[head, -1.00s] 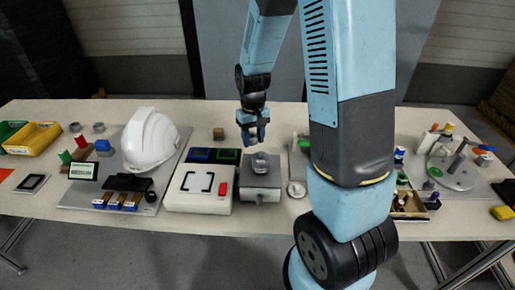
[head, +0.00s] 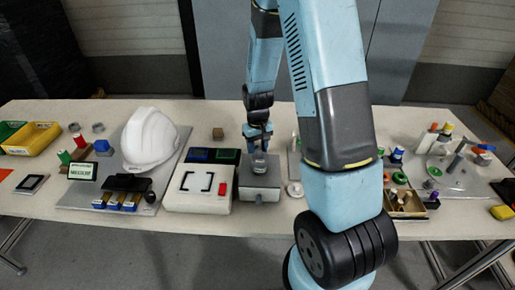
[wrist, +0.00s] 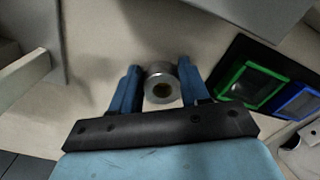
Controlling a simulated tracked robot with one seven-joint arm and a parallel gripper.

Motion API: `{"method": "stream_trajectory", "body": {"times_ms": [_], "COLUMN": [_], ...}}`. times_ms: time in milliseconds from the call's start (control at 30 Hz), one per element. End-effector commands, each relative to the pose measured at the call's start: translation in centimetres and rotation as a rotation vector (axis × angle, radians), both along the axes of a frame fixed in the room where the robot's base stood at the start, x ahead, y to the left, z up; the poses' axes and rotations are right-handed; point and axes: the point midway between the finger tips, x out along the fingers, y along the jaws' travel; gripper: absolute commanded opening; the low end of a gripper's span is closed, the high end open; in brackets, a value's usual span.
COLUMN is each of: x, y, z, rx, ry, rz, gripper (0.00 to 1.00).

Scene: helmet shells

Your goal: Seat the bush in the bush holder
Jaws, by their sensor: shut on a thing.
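The bush (wrist: 153,91) is a short silvery metal cylinder with a central hole, seen end-on between my two blue fingers in the wrist view. My gripper (wrist: 157,84) is shut on it. In the head view my gripper (head: 258,146) points down, just above and behind the bush holder (head: 260,189), a grey block with a round, pale seat (head: 259,167) on top. In the wrist view I cannot clearly make out the holder.
A white box (head: 199,205) with a red button stands close left of the holder, with a blue and green panel (head: 214,155) behind it. A white helmet (head: 150,139) is further left. A small white disc (head: 295,189) lies to the right. A brown cube (head: 218,134) stands behind.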

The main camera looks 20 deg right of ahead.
Motion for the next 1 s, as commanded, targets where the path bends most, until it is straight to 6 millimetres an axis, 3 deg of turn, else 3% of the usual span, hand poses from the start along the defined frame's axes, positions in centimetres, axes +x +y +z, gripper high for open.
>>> {"method": "stream_trajectory", "body": {"times_ms": [200,233,467,767,1000], "x": [0.0,0.0,0.0,0.0,0.1], "y": [0.0,0.0,0.0,0.0,-0.1], "z": [-0.2,-0.2,-0.1,0.0,2.2], "rx": [0.0,0.0,0.0,0.0,0.001], "ry": [0.0,0.0,0.0,-0.001,-0.005], "rz": [0.0,-0.001,-0.001,-0.001,-0.002], "gripper": [0.24,0.47,0.69,0.71,0.71]}}
